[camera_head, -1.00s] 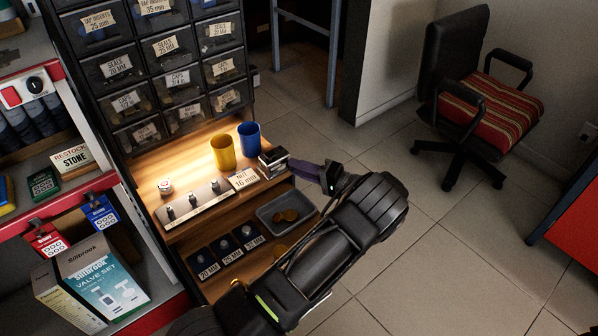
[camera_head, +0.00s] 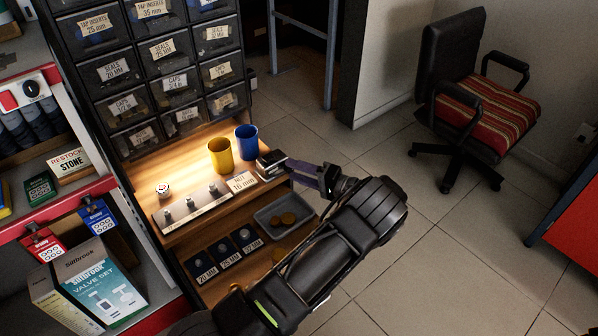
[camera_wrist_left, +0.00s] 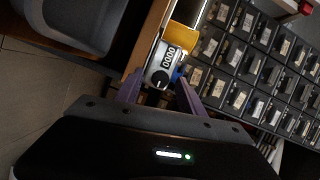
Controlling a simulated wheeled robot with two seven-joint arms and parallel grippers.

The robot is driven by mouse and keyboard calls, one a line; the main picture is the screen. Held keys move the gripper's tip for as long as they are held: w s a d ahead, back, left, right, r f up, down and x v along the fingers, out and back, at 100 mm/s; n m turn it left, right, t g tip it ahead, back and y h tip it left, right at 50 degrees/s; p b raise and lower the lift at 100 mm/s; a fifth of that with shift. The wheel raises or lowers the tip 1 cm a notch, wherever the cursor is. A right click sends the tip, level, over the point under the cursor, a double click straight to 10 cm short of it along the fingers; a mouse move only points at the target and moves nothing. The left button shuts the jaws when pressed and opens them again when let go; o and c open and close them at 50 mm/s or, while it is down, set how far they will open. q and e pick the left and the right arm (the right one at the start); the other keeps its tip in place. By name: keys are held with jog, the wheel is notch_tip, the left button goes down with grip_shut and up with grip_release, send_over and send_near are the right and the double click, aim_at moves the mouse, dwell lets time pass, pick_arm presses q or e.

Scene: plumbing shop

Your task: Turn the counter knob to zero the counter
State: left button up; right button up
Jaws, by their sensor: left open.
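The counter (camera_head: 271,157) is a small dark and silver box at the right end of the lit wooden shelf. In the left wrist view the counter (camera_wrist_left: 164,62) shows a white digit window, too small to read surely, and a round black knob (camera_wrist_left: 159,80) on its face. My left gripper (camera_head: 284,166) comes in from the right side of the counter, fingers pointing at it. In the left wrist view its purple fingers (camera_wrist_left: 160,88) are open, one on each side of the counter's lower face, with the knob between them. I cannot tell whether they touch it. My right gripper is not in view.
A yellow cup (camera_head: 221,155) and a blue cup (camera_head: 247,142) stand just behind the counter. A label card (camera_head: 242,182) and a strip with small fittings (camera_head: 193,207) lie to its left. A grey tray (camera_head: 262,219) sits below. Labelled drawers (camera_head: 165,50) rise behind.

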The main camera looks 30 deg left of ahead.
pick_arm(q)
jog(key=d+b, duration=0.1)
jog(key=d, duration=0.6)
jog(key=shift+w+d+r, duration=0.3)
jog(key=shift+w+d, duration=0.1)
